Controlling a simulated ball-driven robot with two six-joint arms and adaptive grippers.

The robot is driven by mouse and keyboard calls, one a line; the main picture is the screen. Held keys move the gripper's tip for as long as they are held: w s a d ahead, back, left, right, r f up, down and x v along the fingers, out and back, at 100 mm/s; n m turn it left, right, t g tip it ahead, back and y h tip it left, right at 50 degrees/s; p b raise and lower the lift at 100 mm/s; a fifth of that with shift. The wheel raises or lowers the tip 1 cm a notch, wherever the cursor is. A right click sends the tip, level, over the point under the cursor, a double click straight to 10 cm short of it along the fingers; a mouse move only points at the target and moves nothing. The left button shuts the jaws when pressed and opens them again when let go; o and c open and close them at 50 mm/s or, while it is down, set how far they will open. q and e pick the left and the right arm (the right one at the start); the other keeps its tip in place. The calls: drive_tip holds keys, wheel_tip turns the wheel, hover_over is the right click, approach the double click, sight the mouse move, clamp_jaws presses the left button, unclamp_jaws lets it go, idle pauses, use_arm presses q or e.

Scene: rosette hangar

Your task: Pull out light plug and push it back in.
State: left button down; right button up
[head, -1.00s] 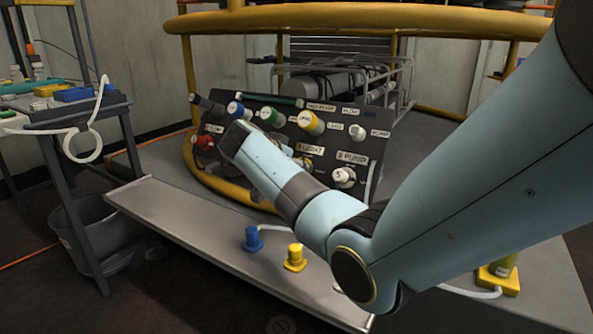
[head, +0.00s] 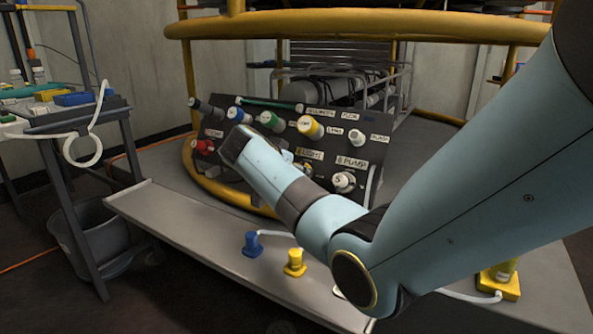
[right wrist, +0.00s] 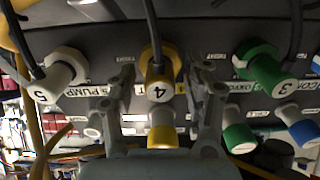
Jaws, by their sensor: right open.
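The light plug (right wrist: 158,90), marked 4, sits in a yellow collar on the dark panel in the right wrist view, with a dark cable at its back. My right gripper (right wrist: 162,74) is open, with one finger on each side of this plug. I cannot tell whether the fingers touch it. In the head view my right forearm and wrist cover most of the plug and the gripper. The "4 LIGHT" label (head: 309,154) shows just past the wrist. My left gripper is not in view.
The white pump plug (right wrist: 62,75), marked 5, and green plug (right wrist: 262,68), marked 3, flank the gripper. A yellow rail (head: 350,24) runs above. A cart (head: 75,122) stands left.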

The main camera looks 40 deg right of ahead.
idle(0.3)
clamp_jaws()
idle(0.4)
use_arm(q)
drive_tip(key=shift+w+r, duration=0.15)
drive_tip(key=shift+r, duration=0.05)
use_arm(e)
drive_tip(key=shift+a+r, duration=0.1)
